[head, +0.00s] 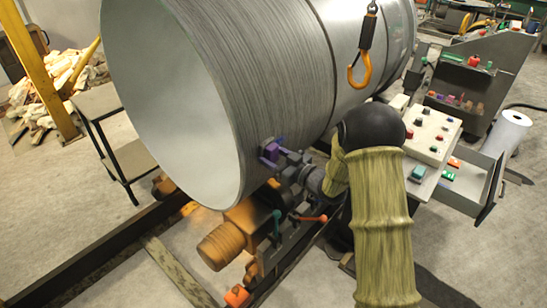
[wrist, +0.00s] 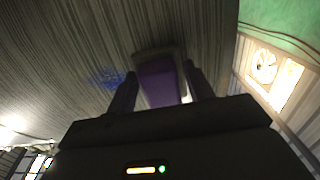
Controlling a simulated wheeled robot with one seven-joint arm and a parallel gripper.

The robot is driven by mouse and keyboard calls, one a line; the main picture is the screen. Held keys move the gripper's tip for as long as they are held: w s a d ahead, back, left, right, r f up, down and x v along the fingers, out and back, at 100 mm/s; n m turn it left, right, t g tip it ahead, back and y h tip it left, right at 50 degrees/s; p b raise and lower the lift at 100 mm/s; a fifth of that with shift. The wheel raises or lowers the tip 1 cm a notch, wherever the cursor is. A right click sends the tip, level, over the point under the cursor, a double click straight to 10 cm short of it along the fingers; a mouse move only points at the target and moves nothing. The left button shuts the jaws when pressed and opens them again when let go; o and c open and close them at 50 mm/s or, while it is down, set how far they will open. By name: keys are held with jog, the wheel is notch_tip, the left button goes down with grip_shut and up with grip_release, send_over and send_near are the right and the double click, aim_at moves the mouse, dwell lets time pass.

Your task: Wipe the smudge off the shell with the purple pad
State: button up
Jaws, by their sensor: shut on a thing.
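The shell (head: 285,60) is a large grey metal cylinder, open at its near end. My gripper (head: 280,155) is at the lower right side of the shell near its open rim, shut on the purple pad (head: 270,151). In the wrist view the purple pad (wrist: 158,84) sits between the two dark fingers, facing the shell's surface (wrist: 60,40). I cannot tell whether it touches the shell. The smudge (wrist: 106,79) is a speckled blue patch on the shell, just left of the pad and left finger. In the head view I cannot make out the smudge clearly.
An orange hook (head: 359,70) hangs in front of the shell. A control box with buttons (head: 430,135) and an open drawer (head: 455,188) stand right of my arm. Orange rollers and a motor (head: 225,245) lie below the shell. A black side table (head: 125,150) stands left.

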aim_at(280, 141)
jog(key=shift+w+d, duration=1.2)
jog(key=shift+w, duration=0.2)
jog(key=shift+w, duration=0.1)
jog(key=shift+w+d, duration=0.55)
jog(key=shift+w, duration=0.2)
jog(key=shift+w+d, duration=0.5)
jog(key=shift+w, duration=0.25)
jog(key=shift+w+d, duration=1.25)
jog(key=shift+w, duration=0.2)
jog(key=shift+a+b, duration=0.2)
jog(key=shift+b, duration=0.15)
jog(key=shift+s+a+b, duration=0.2)
jog(key=shift+s+a, duration=0.35)
jog(key=shift+s, duration=0.25)
jog(key=shift+s+a+b, duration=0.15)
jog(key=shift+s+a, duration=0.4)
jog(key=shift+s, duration=0.2)
